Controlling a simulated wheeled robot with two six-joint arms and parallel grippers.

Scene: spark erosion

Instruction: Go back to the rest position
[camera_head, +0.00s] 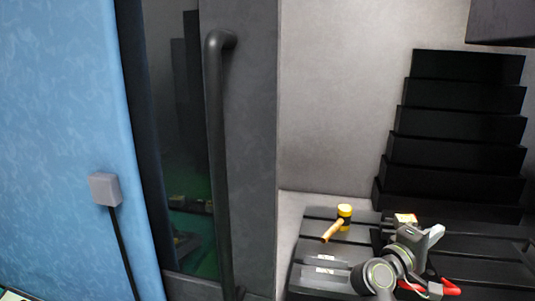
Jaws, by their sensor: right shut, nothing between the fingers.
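My right gripper (432,236) is at the lower right of the head view, over the dark slotted table. It is shut with nothing held, and its grey wrist shows just below and left of it. My left gripper is out of view.
A tall dark door with a long vertical handle (216,150) stands left of centre beside a blue panel (60,120). A yellow mallet (338,224) lies on the slotted table (320,258), left of my gripper. Black stepped covers (455,125) rise behind. A red-handled object (445,288) is partly hidden by my arm.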

